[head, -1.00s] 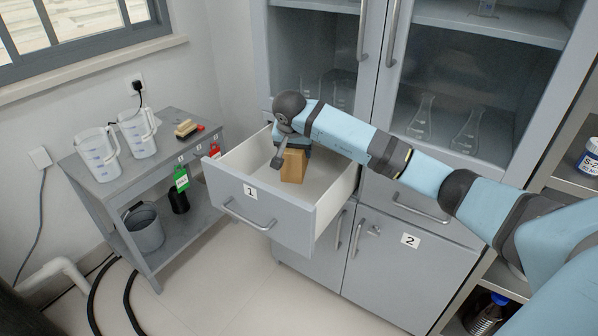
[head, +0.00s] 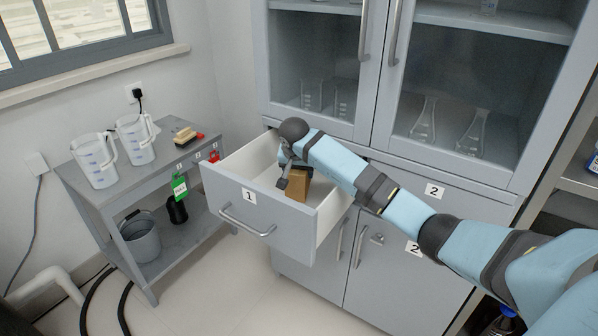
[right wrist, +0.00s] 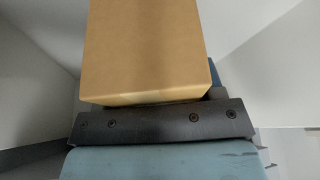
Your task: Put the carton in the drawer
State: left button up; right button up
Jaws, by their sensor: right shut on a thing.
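The carton (head: 299,184) is a small brown box. In the head view it is inside the open drawer (head: 232,205) labelled 1, low between the drawer's walls. My right gripper (head: 290,178) reaches down into the drawer and is shut on the carton. The right wrist view shows the carton (right wrist: 150,50) large and close in front of the gripper's dark bar, with pale drawer walls on both sides. Whether the carton touches the drawer floor cannot be told. My left gripper is not in view.
The glass-doored cabinet (head: 440,100) with flasks stands above and behind the drawer. A grey side table (head: 110,192) with two measuring jugs (head: 135,138) stands at the left. A bucket (head: 140,238) sits on its lower shelf. The floor in front is clear.

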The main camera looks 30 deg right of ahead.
jog(key=shift+f, duration=0.15)
jog(key=o, duration=1.1)
jog(key=shift+c, duration=0.2)
jog(key=p+v, duration=0.1)
jog(key=v, duration=0.2)
jog(key=shift+d+r, duration=0.1)
jog(key=shift+r, duration=0.25)
jog(key=p+v, duration=0.2)
jog(key=v, duration=0.5)
jog(key=shift+s+r+p, duration=0.15)
jog(key=shift+r+p, duration=0.2)
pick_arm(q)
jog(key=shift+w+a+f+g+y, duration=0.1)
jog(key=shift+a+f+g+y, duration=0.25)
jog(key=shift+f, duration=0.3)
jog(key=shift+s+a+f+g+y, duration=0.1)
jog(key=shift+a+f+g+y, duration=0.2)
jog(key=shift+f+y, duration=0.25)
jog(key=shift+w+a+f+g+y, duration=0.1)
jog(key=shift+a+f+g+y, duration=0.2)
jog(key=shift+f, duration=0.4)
pick_arm(e)
jog(key=shift+s+a+r, duration=0.15)
jog(key=shift+a+r, duration=0.25)
